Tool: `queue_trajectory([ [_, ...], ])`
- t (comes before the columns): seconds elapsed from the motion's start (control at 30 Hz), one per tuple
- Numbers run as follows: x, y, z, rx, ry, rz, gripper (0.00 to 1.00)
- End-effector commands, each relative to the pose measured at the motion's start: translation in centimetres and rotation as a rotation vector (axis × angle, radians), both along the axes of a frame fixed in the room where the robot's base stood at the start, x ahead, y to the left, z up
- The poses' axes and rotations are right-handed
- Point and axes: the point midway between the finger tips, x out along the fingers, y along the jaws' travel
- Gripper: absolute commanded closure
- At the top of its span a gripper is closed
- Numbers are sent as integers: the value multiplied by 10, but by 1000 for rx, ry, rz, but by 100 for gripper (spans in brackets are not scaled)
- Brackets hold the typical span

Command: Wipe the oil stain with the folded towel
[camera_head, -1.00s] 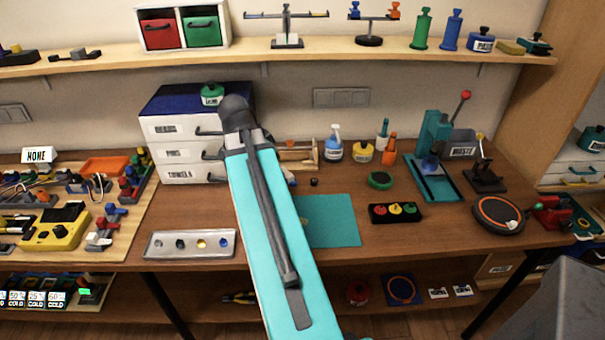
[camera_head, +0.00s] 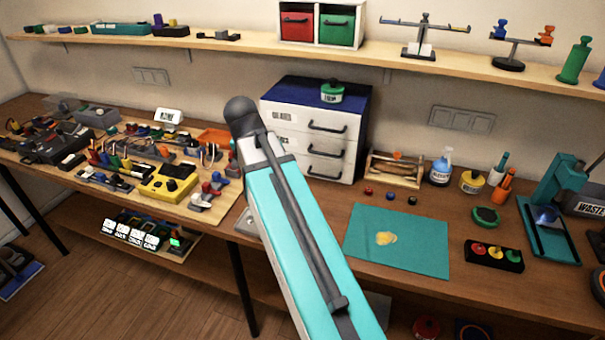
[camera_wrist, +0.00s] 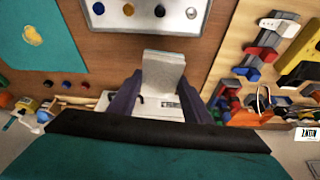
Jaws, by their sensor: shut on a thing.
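The oil stain is a small yellow patch (camera_head: 387,238) on the teal mat (camera_head: 425,250) in the head view. The wrist view also shows the stain (camera_wrist: 32,35) on the mat (camera_wrist: 60,62) at upper left. My gripper (camera_wrist: 163,84) is shut on a pale grey flat piece, which looks like the folded towel (camera_wrist: 163,70). The towel sticks out beyond the fingers, beside the metal tray and apart from the stain. In the head view my arm hides the gripper and towel.
A metal tray (camera_wrist: 148,28) with small parts lies close to the held towel. A drawer unit (camera_head: 315,140) stands behind the mat. A wiring board (camera_head: 205,212) is at left. A button box (camera_head: 494,255) is right of the mat. Small buttons (camera_head: 390,194) lie behind the mat.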

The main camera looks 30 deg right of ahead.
Motion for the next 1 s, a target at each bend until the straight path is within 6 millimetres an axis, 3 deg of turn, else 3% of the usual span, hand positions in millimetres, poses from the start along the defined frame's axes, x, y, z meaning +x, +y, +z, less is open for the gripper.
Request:
queue_trajectory([
  [0.03, 9, 19, 1, 1, 0, 71, 73],
  [0.2, 32, 76, 6, 2, -1, 336, 73],
  [0.4, 49, 120, 12, 1, -3, 615, 73],
  [0.7, 62, 143, 18, -5, -13, 908, 73],
  [1.0, 64, 144, 19, -7, -16, 984, 73],
])
